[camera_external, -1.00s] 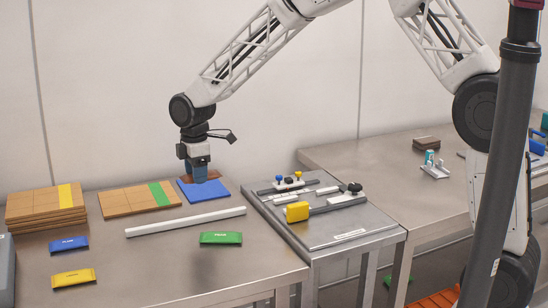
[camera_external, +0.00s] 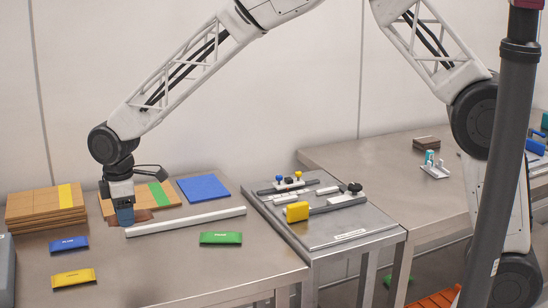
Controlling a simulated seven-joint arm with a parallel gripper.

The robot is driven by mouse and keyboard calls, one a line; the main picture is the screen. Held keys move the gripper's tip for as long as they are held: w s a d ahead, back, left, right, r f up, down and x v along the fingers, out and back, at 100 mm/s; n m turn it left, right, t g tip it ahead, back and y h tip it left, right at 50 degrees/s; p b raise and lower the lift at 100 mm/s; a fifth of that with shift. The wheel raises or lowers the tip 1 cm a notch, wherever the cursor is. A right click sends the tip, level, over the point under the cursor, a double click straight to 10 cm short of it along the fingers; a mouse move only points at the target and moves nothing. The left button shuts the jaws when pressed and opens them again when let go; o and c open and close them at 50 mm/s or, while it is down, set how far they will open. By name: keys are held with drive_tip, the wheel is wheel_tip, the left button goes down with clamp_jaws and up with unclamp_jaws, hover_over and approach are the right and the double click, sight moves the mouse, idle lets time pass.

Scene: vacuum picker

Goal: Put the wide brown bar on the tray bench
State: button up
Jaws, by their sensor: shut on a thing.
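My gripper (camera_external: 125,216) is at the left of the near steel bench (camera_external: 190,265), low over the front left part of the green-striped wooden board. It is shut on a reddish-brown flat bar (camera_external: 143,215), partly hidden behind the gripper. The bar is at or just above the board's front edge; I cannot tell whether it touches. Another brown stack of flat pieces (camera_external: 426,143) lies on the far right bench (camera_external: 385,150).
A yellow-striped board stack (camera_external: 45,210) stands left, the green-striped board (camera_external: 165,196) beside it, a blue panel (camera_external: 204,188) right of that. A white bar (camera_external: 187,221) lies in front. Blue (camera_external: 69,244), yellow (camera_external: 74,278) and green (camera_external: 221,238) packets lie nearer. A fixture plate (camera_external: 330,235) stands right.

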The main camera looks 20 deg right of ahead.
drive_tip(key=s+a, duration=0.4)
wheel_tip(320, 180, down, 7)
drive_tip(key=shift+w+r, duration=0.1)
drive_tip(key=shift+r, duration=0.05)
hover_over(67, 264)
drive_tip(key=shift+w+f, duration=0.15)
drive_tip(key=shift+f, duration=0.6)
idle(0.6)
drive_tip(key=shift+f, duration=0.15)
drive_tip(key=shift+f, duration=1.6)
drive_tip(key=shift+f, duration=0.15)
